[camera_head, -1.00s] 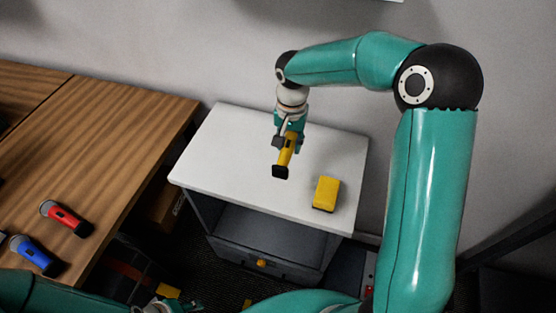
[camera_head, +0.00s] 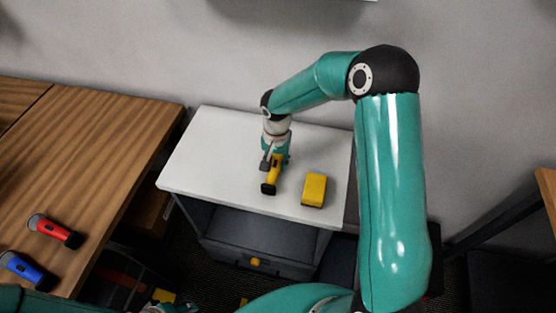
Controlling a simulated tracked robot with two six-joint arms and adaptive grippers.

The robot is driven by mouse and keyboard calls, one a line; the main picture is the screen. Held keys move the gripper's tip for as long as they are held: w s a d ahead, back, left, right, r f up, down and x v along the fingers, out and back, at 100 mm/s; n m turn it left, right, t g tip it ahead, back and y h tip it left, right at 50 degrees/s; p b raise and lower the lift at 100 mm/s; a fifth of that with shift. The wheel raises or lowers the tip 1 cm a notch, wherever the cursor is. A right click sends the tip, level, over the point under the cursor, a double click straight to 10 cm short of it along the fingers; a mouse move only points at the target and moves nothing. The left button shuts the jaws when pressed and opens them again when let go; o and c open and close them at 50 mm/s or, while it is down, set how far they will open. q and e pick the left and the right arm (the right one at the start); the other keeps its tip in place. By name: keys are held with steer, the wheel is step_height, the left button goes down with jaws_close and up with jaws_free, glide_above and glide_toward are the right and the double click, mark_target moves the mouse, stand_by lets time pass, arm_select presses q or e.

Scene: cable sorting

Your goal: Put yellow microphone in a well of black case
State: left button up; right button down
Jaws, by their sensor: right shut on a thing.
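The yellow microphone (camera_head: 273,171) has a black end pointing toward the front. My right gripper (camera_head: 274,160) is shut on it over the white-topped cabinet (camera_head: 205,150). I cannot tell whether the microphone touches the white top. My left arm shows in part along the bottom left edge. A small part of what looks like my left gripper (camera_head: 168,307) shows at the bottom edge, too cut off to judge its fingers. I cannot make out a black case in this view.
A yellow block (camera_head: 314,189) lies on the white top, right of the microphone. A red microphone (camera_head: 54,231) and a blue microphone (camera_head: 27,270) lie on the wooden table (camera_head: 110,140) at the left. Another wooden table (camera_head: 547,190) edges in at the right.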

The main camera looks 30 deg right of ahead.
steer(key=shift+f, duration=0.1)
steer(key=c, duration=0.8)
jaws_free()
